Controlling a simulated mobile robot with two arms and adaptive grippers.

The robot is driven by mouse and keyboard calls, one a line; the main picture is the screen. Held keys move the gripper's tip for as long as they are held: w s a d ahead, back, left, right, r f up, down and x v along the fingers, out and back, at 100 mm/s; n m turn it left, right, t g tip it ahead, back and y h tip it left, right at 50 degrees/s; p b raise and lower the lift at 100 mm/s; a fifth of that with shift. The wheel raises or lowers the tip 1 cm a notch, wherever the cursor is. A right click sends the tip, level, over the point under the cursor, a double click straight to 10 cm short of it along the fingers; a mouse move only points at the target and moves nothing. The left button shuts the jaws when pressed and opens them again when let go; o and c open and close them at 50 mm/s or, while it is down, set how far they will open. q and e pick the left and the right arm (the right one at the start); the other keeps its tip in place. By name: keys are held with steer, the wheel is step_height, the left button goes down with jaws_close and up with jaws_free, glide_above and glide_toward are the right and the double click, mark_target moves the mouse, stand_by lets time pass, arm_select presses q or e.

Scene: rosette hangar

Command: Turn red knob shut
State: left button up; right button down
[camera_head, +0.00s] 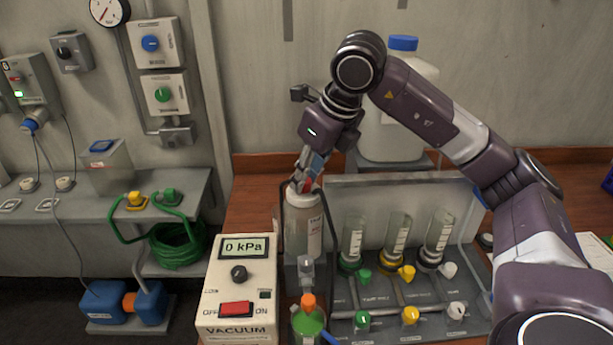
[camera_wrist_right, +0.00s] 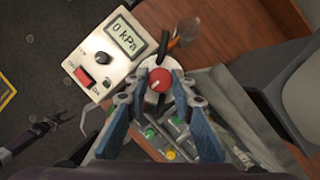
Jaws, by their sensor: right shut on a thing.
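The red knob (camera_wrist_right: 159,79) sits on a white round cap, with a white mark on its face. In the head view the knob is mostly hidden by my right gripper (camera_head: 306,178), above the white cap of a clear labelled bottle (camera_head: 303,228). My right gripper points down at it. In the right wrist view the blue-grey fingers of my right gripper (camera_wrist_right: 158,84) are on both sides of the knob, shut on it. My left gripper (camera_wrist_right: 88,116) shows small at the left of the wrist view, its fingers apart and empty. It is not in the head view.
A vacuum box (camera_head: 240,285) reading 0 kPa, with a red switch, stands left of the bottle. A rack (camera_head: 410,182) with clear cylinders and green, yellow and white knobs stands right. A large blue-capped jug (camera_head: 395,130) is behind. An orange-topped green bottle (camera_head: 308,322) is in front.

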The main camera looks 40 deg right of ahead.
steer(key=shift+w+r, duration=0.1)
steer(key=shift+r, duration=0.05)
steer(key=c, duration=1.7)
jaws_free()
steer(key=shift+o, duration=0.2)
steer(key=v, duration=1.2)
